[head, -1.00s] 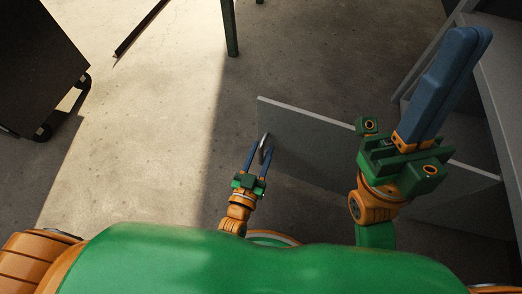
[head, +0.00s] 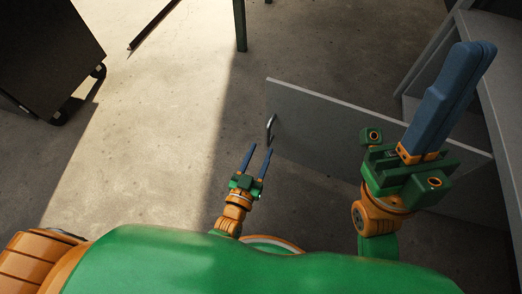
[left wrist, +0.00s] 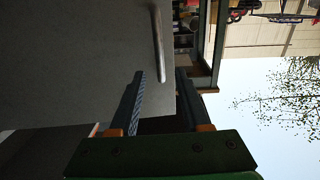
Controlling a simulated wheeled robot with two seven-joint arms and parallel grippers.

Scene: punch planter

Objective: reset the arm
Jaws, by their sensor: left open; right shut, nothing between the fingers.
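My left gripper (head: 258,161) is low in the middle of the head view, open and empty, with its two blue fingers apart. It is a little short of the metal handle (head: 270,128) on a grey door panel (head: 340,115) and does not touch it. In the left wrist view the handle (left wrist: 158,45) is beyond the fingers (left wrist: 160,95), on the grey panel (left wrist: 70,60). My right gripper (head: 468,62) is at the right of the head view, raised and nearer the camera, with its blue fingers shut together and nothing between them.
A grey cabinet (head: 492,50) stands at the right, and the panel stands out from it. A black wheeled cart (head: 45,50) is at the upper left. A green post (head: 240,25) stands at the top. The concrete floor (head: 160,130) between is clear.

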